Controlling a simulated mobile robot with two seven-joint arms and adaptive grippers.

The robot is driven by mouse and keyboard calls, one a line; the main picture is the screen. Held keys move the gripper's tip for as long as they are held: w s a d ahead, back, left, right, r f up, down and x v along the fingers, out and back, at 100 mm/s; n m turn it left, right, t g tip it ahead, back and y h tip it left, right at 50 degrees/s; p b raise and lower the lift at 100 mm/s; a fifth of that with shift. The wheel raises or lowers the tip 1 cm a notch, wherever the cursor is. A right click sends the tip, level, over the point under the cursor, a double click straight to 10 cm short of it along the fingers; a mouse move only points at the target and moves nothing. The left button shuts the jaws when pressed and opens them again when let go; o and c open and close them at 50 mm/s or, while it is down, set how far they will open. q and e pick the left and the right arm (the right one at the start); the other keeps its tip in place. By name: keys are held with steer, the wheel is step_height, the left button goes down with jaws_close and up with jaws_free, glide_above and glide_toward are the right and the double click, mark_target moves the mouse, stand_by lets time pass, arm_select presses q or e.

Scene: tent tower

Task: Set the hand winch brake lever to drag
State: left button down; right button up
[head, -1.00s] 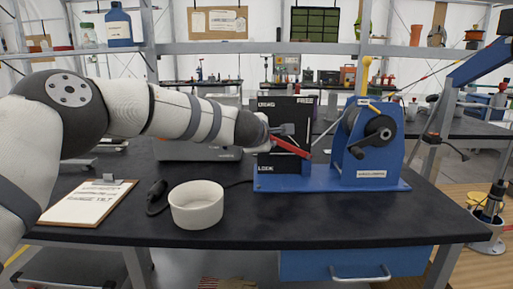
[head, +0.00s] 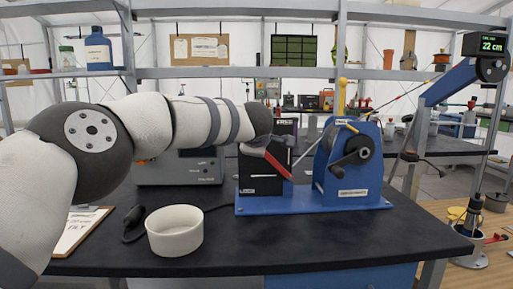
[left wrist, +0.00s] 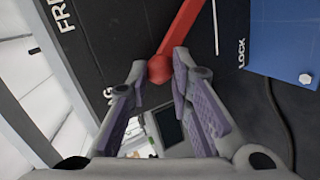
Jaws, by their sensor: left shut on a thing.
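The hand winch (head: 348,165) stands on a blue base at the right of the black bench. Its red brake lever (head: 270,161) crosses a black panel (head: 262,184), slanting up and left from its lower right end. My left gripper (left wrist: 160,85) is shut on the lever's round red end (left wrist: 160,68), which shows between the fingertips in the left wrist view. That end lies near a partly hidden label ending in G, between the FREE label (left wrist: 65,12) and the LOCK label (left wrist: 240,55). In the head view my arm covers the panel's upper left. My right gripper is out of view.
A white bowl (head: 174,232) and a clipboard (head: 80,232) are on the bench, left of the winch. A grey box (head: 180,170) stands behind my left arm. A blue crane arm (head: 455,82) with a 22 cm display (head: 491,44) rises at the right.

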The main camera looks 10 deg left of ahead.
arm_select(q)
steer(key=shift+a, duration=0.1)
steer(key=c, duration=1.4)
jaws_free()
steer(key=shift+f, duration=0.1)
steer(key=shift+c, duration=0.2)
steer(key=v, duration=1.2)
